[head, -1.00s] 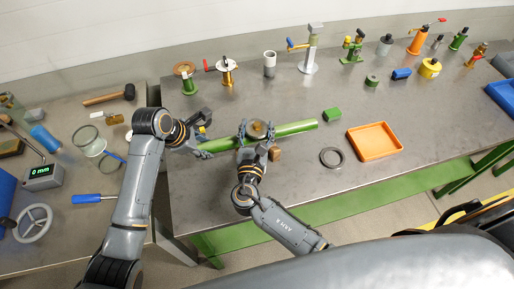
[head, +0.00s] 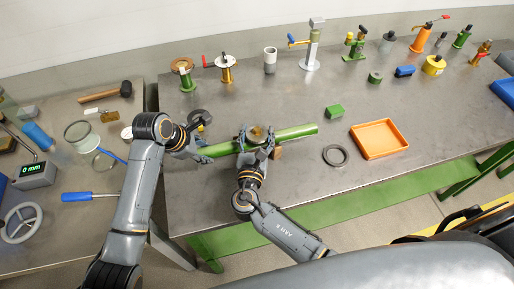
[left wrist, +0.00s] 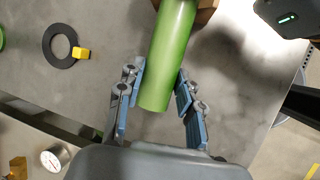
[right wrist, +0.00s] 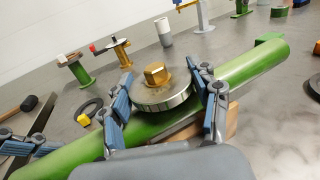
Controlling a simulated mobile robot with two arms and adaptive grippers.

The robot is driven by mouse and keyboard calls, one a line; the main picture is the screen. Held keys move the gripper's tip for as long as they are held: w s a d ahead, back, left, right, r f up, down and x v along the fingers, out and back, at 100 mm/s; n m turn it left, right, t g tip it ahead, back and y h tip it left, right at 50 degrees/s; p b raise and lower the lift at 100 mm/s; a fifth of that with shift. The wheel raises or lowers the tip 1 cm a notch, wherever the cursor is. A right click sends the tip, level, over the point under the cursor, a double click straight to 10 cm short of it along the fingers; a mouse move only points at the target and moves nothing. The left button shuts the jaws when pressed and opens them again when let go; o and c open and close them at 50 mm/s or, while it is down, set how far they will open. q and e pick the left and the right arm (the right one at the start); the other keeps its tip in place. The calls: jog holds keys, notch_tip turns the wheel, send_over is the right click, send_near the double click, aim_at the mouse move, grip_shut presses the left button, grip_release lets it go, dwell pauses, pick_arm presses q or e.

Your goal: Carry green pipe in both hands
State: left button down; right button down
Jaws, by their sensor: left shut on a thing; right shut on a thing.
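The green pipe (head: 298,132) lies crosswise over the front left of the main bench, its right end free. My left gripper (head: 203,150) is at its left end. In the left wrist view that gripper's fingers (left wrist: 156,85) are on both sides of the pipe end (left wrist: 168,60). My right gripper (head: 257,140) is at the pipe's middle. In the right wrist view its fingers (right wrist: 162,88) flank a round metal disc with a brass hex top (right wrist: 165,95), which sits against the pipe (right wrist: 252,68). The contact on the pipe there is partly hidden.
A small brown block (head: 276,153) is beside the pipe's middle. A dark ring (head: 335,155), green block (head: 334,112) and orange tray (head: 379,138) lie to the right. Several valves and fittings line the back. A separate bench with tools (head: 75,160) is at left.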

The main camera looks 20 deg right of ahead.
pick_arm(q)
jog(key=shift+f, duration=0.45)
pick_arm(e)
jog(key=shift+w+f, duration=0.1)
jog(key=shift+w, duration=0.05)
pick_arm(q)
jog(key=c, duration=0.9)
grip_release()
jog(key=shift+r, duration=0.1)
pick_arm(e)
jog(key=shift+c, duration=1.7)
grip_release()
pick_arm(q)
jog(key=shift+o, duration=0.2)
jog(key=shift+s+r, duration=0.1)
pick_arm(e)
jog(key=shift+s, duration=0.2)
pick_arm(q)
jog(key=shift+r, duration=0.1)
pick_arm(e)
jog(key=shift+f, duration=0.1)
pick_arm(q)
jog(key=shift+a+r, duration=0.2)
jog(key=shift+r, duration=0.15)
pick_arm(e)
jog(key=v, duration=1.2)
pick_arm(q)
jog(key=v, duration=1.1)
